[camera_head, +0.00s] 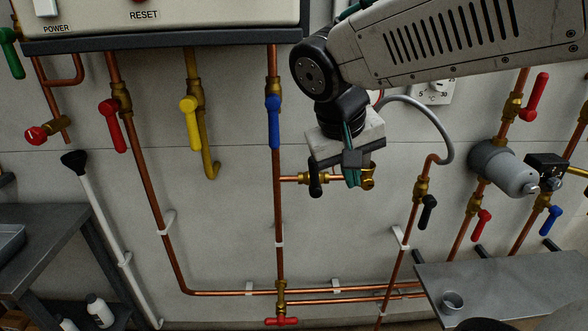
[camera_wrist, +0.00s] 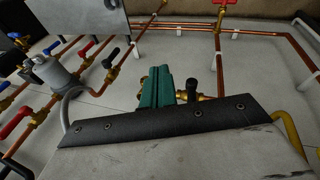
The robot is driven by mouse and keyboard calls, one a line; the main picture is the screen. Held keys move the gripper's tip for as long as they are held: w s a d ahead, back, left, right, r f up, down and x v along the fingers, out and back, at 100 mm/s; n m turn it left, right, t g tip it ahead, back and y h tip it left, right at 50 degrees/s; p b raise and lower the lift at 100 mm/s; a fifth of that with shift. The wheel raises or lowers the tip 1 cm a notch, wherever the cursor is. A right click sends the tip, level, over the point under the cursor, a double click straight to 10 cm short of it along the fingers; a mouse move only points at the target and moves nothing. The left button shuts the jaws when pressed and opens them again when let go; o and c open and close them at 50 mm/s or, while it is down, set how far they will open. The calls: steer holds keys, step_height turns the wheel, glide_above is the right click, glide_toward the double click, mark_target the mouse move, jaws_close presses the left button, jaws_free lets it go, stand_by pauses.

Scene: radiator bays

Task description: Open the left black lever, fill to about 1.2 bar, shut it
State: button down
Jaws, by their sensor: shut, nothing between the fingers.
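The left black lever (camera_head: 315,181) sits on a short horizontal copper branch and points down, crosswise to that pipe. It also shows in the wrist view (camera_wrist: 219,89), right of my fingers. My gripper (camera_head: 352,180) is shut and empty, its teal fingers together just right of the lever, in front of a brass fitting (camera_head: 369,178). The fingers show in the wrist view (camera_wrist: 160,92) too. I cannot tell whether they touch the fitting. A second black lever (camera_head: 428,212) hangs on the pipe further right. No pressure reading is visible; my arm covers part of the wall.
A grey hose (camera_head: 438,125) curves right of my wrist to the copper pipe. A blue lever (camera_head: 273,122) hangs left of my gripper, with yellow and red levers beyond. A grey cylinder (camera_head: 500,167) stands out at the right. A grey shelf (camera_head: 500,285) lies below right.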

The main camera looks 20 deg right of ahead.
mark_target(314, 177)
steer(key=w+a+t+h, duration=0.25)
steer(key=w+a, duration=0.55)
steer(key=w, duration=0.5)
steer(key=w+d+f+m, duration=0.1)
steer(key=w+d+f, duration=0.2)
steer(key=d+f, duration=0.2)
step_height(314, 177, down, 2)
steer(key=shift+w+f, duration=0.25)
steer(key=shift+w, duration=0.1)
